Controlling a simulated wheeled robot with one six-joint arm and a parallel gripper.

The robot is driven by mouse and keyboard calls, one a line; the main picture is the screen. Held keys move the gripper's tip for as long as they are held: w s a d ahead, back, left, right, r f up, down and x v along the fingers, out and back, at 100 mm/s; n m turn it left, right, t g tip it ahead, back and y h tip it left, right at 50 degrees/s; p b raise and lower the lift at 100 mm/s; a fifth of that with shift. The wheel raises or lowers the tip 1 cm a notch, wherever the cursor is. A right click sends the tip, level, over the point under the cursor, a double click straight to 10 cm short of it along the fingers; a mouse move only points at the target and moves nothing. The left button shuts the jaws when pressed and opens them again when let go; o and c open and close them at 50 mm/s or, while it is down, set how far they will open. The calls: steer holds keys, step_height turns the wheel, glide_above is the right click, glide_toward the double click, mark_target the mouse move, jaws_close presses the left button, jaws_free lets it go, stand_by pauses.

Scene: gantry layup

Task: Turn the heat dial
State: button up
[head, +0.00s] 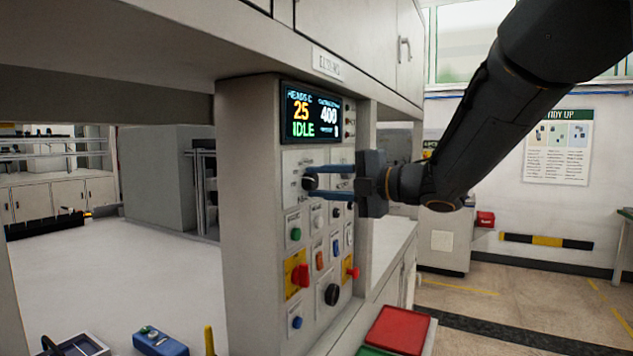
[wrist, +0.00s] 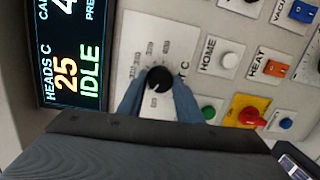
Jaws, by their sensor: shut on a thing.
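The heat dial (wrist: 159,79) is a round black knob on a pale scale plate, labelled in part with a "C". My gripper (wrist: 158,95) is shut on it, with one blue finger on each side of the knob in the wrist view. In the head view the dial (head: 310,182) sits just below the display, between the fingertips of my gripper (head: 312,183). The display (head: 312,114) reads HEADS C 25 and IDLE. The exact pointer position on the dial is hard to read.
Around the dial are a white HOME button (wrist: 230,60), an orange HEAT switch (wrist: 272,67), a green button (wrist: 208,112) and a red knob on a yellow plate (wrist: 248,115). A red tray (head: 398,329) lies below the panel at the right.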

steer(key=shift+d+f, duration=0.1)
steer(key=shift+f, duration=0.05)
steer(key=o, duration=1)
steer(key=shift+d, duration=0.1)
steer(key=shift+o, duration=0.2)
steer(key=b+v, duration=0.2)
steer(key=v, duration=0.5)
steer(key=shift+s+d, duration=0.25)
steer(key=shift+s, duration=0.05)
